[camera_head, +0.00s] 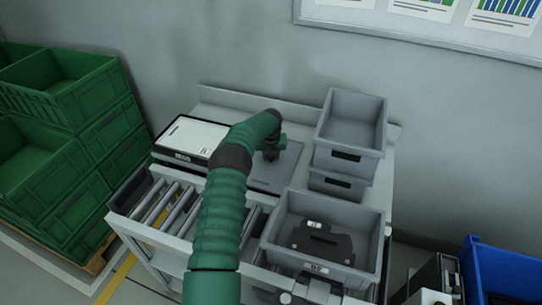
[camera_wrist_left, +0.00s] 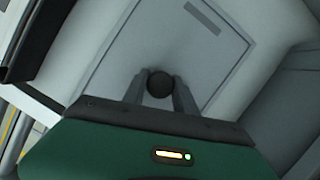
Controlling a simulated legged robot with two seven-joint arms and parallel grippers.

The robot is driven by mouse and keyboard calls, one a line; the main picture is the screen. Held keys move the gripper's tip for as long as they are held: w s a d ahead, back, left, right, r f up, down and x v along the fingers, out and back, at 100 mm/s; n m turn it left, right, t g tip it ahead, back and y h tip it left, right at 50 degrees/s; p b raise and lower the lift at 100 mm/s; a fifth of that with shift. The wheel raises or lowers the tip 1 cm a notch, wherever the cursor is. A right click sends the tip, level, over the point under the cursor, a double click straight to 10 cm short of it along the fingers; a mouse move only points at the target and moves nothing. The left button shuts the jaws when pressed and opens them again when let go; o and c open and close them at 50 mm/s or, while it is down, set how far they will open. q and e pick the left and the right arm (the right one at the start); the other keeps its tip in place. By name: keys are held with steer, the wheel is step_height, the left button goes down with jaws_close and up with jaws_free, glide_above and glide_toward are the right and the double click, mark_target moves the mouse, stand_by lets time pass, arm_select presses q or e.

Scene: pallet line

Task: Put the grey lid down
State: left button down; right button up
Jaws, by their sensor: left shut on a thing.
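The grey lid (camera_head: 287,172) is a flat rectangular plate at the middle of the workbench, between the white-topped box and the stacked grey bins. In the left wrist view the lid (camera_wrist_left: 150,45) fills the upper middle, with a dark round knob (camera_wrist_left: 160,84) on it. My left gripper (camera_head: 271,154) is over the lid, its fingers (camera_wrist_left: 160,92) shut on the knob from both sides. My arm hides part of the lid in the head view. I cannot tell whether the lid touches the surface below. My right gripper is not in view.
A white-topped box (camera_head: 193,137) is left of the lid. Stacked grey bins (camera_head: 351,118) stand to its right. A grey bin (camera_head: 372,232) with a dark part (camera_head: 320,243) stands in front. Rollers (camera_head: 170,209) lie front left. Green crates (camera_head: 62,88) and a blue bin (camera_head: 507,270) flank the bench.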

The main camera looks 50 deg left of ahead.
mark_target(271, 167)
arm_select(q)
steer(key=c, duration=1)
jaws_free()
steer(key=shift+r, duration=0.15)
steer(key=v, duration=1.1)
steer(key=shift+d+r, duration=0.2)
steer(key=shift+r, duration=0.15)
steer(key=shift+s, duration=0.1)
